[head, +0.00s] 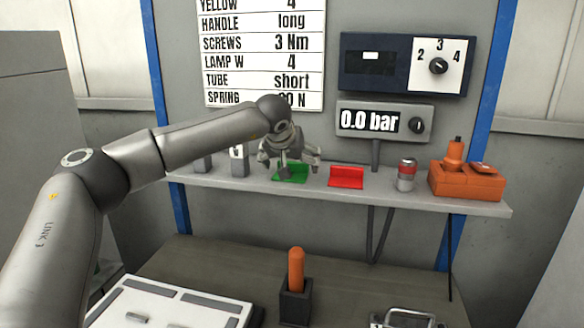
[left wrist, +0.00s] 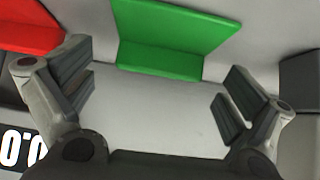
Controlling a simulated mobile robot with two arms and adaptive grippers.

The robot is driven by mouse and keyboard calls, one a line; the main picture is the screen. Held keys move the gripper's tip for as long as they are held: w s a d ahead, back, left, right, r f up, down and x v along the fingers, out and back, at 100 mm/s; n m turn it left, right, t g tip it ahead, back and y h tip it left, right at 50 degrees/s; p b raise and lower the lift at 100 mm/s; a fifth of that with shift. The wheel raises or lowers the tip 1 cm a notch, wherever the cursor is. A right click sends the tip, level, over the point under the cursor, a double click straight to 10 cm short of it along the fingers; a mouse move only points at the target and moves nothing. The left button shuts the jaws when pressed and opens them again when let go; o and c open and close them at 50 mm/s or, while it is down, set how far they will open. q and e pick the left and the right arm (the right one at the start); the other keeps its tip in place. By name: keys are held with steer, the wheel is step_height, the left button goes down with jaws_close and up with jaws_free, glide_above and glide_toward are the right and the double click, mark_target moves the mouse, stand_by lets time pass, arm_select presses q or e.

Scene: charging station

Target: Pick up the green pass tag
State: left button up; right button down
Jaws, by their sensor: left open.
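A green L-shaped piece (head: 293,175), which appears to be the green pass tag, sits on the grey shelf (head: 458,202). It also shows in the left wrist view (left wrist: 172,45), at the top middle. My left gripper (head: 289,163) is over the shelf at the green piece and partly hides it in the head view. In the left wrist view, its two fingers (left wrist: 155,100) are wide apart with nothing between them. The green piece lies beyond the fingertips, between their lines. My right gripper is not in view.
A red L-shaped piece (head: 346,178) stands right of the green one. Farther right are a red-grey can (head: 406,174) and an orange box (head: 466,182). Grey blocks (head: 239,162) stand to the left. A pressure display (head: 384,121) hangs above the shelf. An orange handle (head: 296,270) stands below.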

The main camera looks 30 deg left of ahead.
arm_select(q)
steer(key=shift+w+a+f, duration=0.1)
steer(key=shift+w+f, duration=0.25)
steer(key=shift+s, duration=0.1)
steer(key=shift+c, duration=0.3)
steer(key=shift+c, duration=1.2)
steer(key=c, duration=0.6)
steer(key=shift+r, duration=0.15)
